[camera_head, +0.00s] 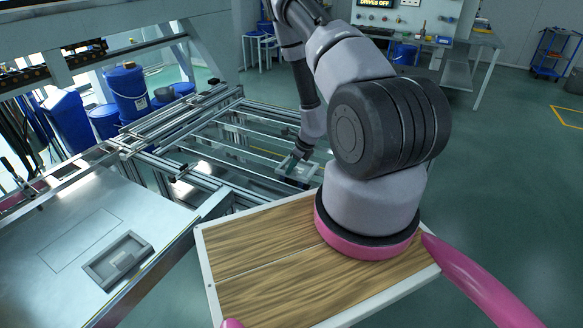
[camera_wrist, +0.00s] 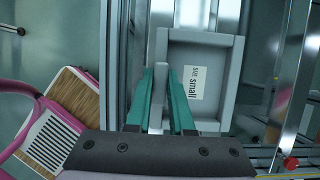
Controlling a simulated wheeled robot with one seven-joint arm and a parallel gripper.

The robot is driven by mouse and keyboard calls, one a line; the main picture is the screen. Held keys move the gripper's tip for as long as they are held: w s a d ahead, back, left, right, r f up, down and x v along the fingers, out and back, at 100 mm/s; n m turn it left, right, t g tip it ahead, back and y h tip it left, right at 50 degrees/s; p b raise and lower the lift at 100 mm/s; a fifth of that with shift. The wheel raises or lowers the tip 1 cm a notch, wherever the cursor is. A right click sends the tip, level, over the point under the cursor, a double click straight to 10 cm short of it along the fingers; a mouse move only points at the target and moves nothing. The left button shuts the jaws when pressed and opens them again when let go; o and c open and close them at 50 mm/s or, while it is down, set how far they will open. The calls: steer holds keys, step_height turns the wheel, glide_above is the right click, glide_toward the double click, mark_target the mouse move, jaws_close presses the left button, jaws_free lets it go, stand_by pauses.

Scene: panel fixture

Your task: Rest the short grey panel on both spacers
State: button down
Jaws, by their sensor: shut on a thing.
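The short grey panel (camera_wrist: 225,75) is a shallow rimmed piece with a white label reading "small". My gripper (camera_wrist: 161,72) has teal fingers on either side of its left rim in the wrist view and is shut on it. In the head view, my gripper (camera_head: 301,152) holds the panel (camera_head: 293,168) over or at the far right part of the metal rail frame. Whether the panel touches the rails cannot be told. I cannot clearly pick out the two spacers; they may be hidden or too small.
The aluminium rail frame (camera_head: 215,142) spans the middle. At left, a metal table (camera_head: 130,215) bears another grey rimmed piece (camera_head: 118,262) beside a thin rectangular outline. A red knob (camera_wrist: 290,163) shows at lower right in the wrist view. Blue bins (camera_head: 128,92) stand behind the frame.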

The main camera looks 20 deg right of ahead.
steer(key=c, duration=0.7)
jaws_free()
steer(key=v, duration=1.1)
steer(key=a+r+n+y, duration=0.1)
steer(key=a+r+n, duration=0.25)
steer(key=r, duration=0.55)
steer(key=a+r+n+t+y, duration=0.1)
steer(key=a+r+n, duration=0.3)
steer(key=r, duration=0.5)
steer(key=a+r+n+y, duration=0.1)
steer(key=a+r+n, duration=0.3)
steer(key=r, duration=0.5)
steer(key=s+a+r+n+t+h, duration=0.1)
steer(key=s+r+n, duration=0.3)
steer(key=s+r, duration=0.2)
steer(key=s+r+n+t+h, duration=0.1)
steer(key=s+r+n, duration=0.3)
steer(key=s+r, duration=0.3)
steer(key=s+a+r+n+h, duration=0.1)
steer(key=s+r+n, duration=0.4)
steer(key=s+r, duration=0.2)
steer(key=shift+s+a+r+t+h, duration=0.25)
steer(key=shift+s+a+t+h, duration=0.05)
steer(key=shift+s+t+h, duration=0.1)
